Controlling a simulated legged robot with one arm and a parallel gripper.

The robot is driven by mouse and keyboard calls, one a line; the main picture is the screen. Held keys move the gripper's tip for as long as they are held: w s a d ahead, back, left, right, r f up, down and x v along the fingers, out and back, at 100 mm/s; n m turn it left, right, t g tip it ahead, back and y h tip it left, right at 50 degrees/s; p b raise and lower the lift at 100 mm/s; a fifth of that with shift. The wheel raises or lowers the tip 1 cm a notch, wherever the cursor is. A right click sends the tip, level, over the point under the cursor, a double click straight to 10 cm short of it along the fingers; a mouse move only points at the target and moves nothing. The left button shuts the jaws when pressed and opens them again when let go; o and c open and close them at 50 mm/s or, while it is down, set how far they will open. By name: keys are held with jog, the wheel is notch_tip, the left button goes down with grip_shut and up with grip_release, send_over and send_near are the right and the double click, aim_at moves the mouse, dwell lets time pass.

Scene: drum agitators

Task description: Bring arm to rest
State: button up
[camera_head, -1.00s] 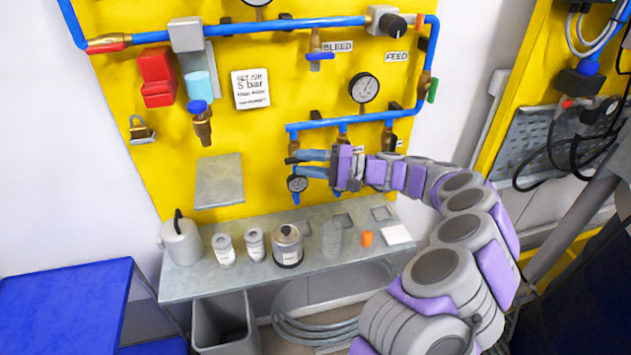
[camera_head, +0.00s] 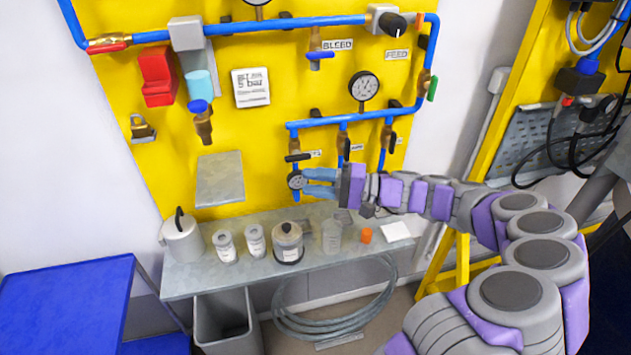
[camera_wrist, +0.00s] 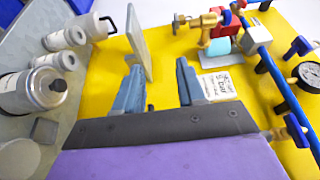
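My gripper (camera_head: 318,182) is at the lower middle of the yellow panel, in front of the small lower gauge (camera_head: 296,180). My purple and grey arm (camera_head: 440,200) reaches in from the lower right. In the wrist view, the two blue fingers of my gripper (camera_wrist: 158,85) stand apart with nothing between them. The yellow panel (camera_wrist: 165,45) shows behind them. The small gauge's lower pipe is partly close to the fingertips in the head view; I cannot tell whether they touch.
A grey shelf (camera_head: 190,283) below carries several canisters, a clear beaker (camera_head: 332,236) and an orange cap (camera_head: 366,235). A blue pipe (camera_head: 300,22) with valves and a large gauge (camera_head: 364,87) runs above. A blue table (camera_head: 65,300) stands left; a grey bin (camera_head: 222,322) is under the shelf.

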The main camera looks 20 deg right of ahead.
dwell(0.3)
jog(key=s+a+r+n+g+h, duration=0.1)
jog(key=s+a+r+n+g, duration=0.15)
jog(key=s+a, duration=0.25)
jog(key=s+a+r+n+g+h, duration=0.1)
jog(key=s+a+n+g, duration=0.1)
jog(key=s+a+g, duration=0.3)
jog(key=s+a+f+n+g+h, duration=0.2)
jog(key=s+a+h, duration=0.25)
jog(key=s, duration=0.55)
jog(key=s+d+f+m+h, duration=0.1)
jog(key=s+d+f+h, duration=0.2)
jog(key=s+d+h, duration=0.2)
jog(key=s+d+f+m+h, duration=0.1)
jog(key=s+d+f+h, duration=0.2)
jog(key=s+d+h, duration=0.2)
jog(key=s+d, duration=0.3)
jog(key=s, duration=0.3)
jog(key=shift+s+d+f, duration=0.3)
jog(key=shift+d+f, duration=0.05)
jog(key=shift+w+r+t, duration=0.1)
jog(key=shift+w+t, duration=0.05)
jog(key=shift+t, duration=0.1)
